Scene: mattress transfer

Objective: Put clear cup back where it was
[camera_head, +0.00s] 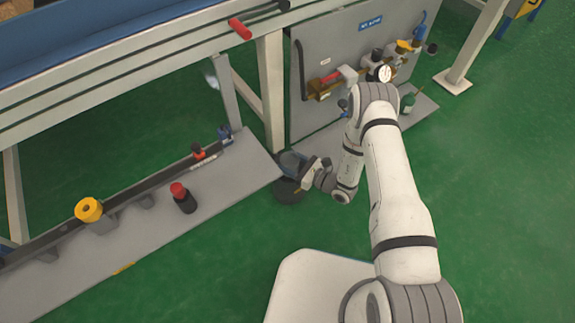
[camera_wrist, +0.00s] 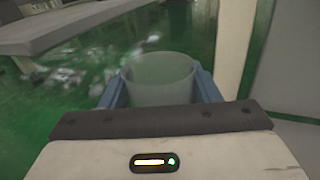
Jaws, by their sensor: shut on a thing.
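The clear cup (camera_wrist: 158,84) shows in the wrist view between the two blue fingers of my gripper (camera_wrist: 158,95). It is upright and see-through, with green floor visible behind it. My gripper is shut on its sides. In the head view my gripper (camera_head: 290,162) is low, beside the right end of the grey shelf, near a dark round object (camera_head: 287,191) on the floor side. The cup cannot be made out there.
The grey shelf (camera_head: 140,235) holds a yellow part (camera_head: 89,210), a red-capped black bottle (camera_head: 183,197) and small fittings. A grey panel with valves and a gauge (camera_head: 381,73) stands behind my arm. Frame posts (camera_head: 270,90) rise close to my gripper. Green floor is open at right.

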